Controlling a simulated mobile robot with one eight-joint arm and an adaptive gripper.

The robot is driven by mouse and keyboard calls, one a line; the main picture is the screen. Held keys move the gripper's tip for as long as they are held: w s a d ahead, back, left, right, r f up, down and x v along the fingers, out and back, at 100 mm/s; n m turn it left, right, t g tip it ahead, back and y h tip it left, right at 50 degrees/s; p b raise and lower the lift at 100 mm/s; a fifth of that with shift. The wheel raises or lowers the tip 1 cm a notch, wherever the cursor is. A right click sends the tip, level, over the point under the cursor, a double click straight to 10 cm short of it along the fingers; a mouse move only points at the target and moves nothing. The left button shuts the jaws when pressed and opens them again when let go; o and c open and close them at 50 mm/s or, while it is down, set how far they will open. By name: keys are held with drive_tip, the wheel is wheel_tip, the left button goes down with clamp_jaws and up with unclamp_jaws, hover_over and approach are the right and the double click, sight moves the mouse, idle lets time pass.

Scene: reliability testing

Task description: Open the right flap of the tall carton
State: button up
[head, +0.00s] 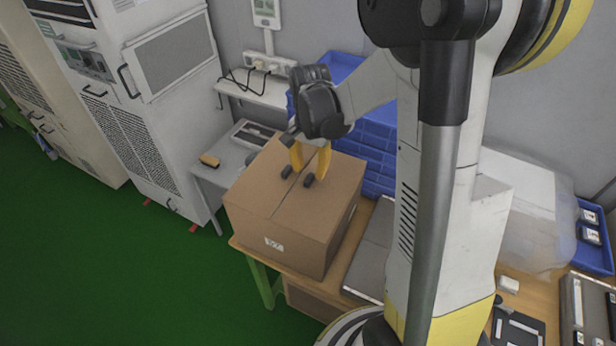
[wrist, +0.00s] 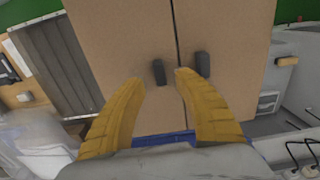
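The tall carton (head: 275,245) is a brown box on a wooden table, its top flaps shut along a centre seam. It fills the upper middle of the wrist view (wrist: 115,30). A dark handle stands on each flap: the right flap's (head: 309,180) and the left flap's (head: 287,171). My gripper (head: 309,170) is over the carton top with yellow fingers apart. In the wrist view (wrist: 160,78), where sides are swapped, the right flap's handle (wrist: 158,72) appears between the fingertips. The left flap's handle (wrist: 203,65) is outside them. I cannot tell whether the fingers touch anything.
Blue bins (head: 376,145) stand behind the carton, close to my wrist. A grey side table (head: 212,178) with a small yellow item (head: 209,160) is at the left. White cabinets (head: 150,110) stand farther left. A flat grey case (head: 370,250) lies right of the carton. Green floor is clear in front.

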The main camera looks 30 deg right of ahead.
sight(310, 177)
drive_tip(key=shift+f, duration=1.75)
clamp_jaws()
